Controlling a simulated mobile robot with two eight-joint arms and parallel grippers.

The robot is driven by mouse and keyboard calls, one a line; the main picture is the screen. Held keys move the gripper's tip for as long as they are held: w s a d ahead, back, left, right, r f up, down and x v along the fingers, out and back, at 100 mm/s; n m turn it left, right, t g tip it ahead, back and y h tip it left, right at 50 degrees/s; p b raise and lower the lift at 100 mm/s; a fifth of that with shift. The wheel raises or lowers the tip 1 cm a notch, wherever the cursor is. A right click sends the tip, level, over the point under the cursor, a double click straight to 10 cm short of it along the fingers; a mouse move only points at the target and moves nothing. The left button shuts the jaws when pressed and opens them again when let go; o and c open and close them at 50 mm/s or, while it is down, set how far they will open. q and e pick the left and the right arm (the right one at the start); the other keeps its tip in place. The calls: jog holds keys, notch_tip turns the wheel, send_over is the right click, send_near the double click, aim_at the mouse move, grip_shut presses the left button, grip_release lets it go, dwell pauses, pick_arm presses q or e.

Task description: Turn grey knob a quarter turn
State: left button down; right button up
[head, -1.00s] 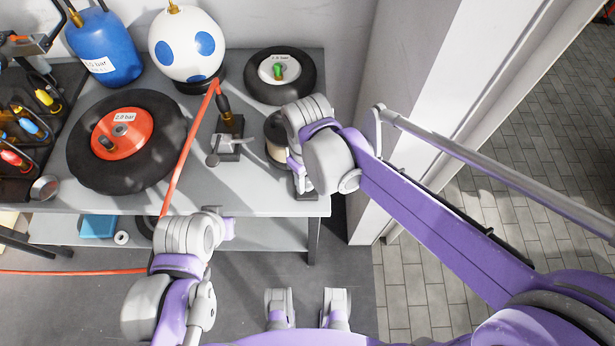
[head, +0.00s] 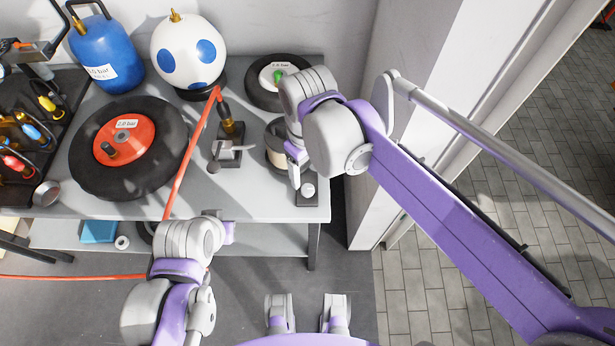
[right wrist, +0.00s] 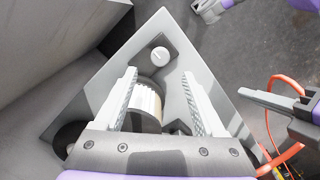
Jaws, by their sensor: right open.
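The grey knob (head: 308,189), round and pale, sits on a small dark plate at the front right corner of the bench. In the right wrist view the knob (right wrist: 160,54) shows a thin mark on its face. My right gripper (right wrist: 160,72) is open and empty, its fingers apart, with the knob just beyond their tips and not between them. In the head view my right wrist hides most of that gripper. My left gripper (head: 229,231) is at the bench's front edge, away from the knob; its jaw opening is unclear.
A pale spool-like cylinder (right wrist: 146,105) stands close under my right gripper. A lever clamp (head: 229,149), an orange-hubbed tyre (head: 167,165) and a smaller tyre (head: 262,98) are on the bench (head: 262,203). An orange hose (head: 187,150) crosses it. A wall stands right of the bench.

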jog(key=shift+r, duration=1.6)
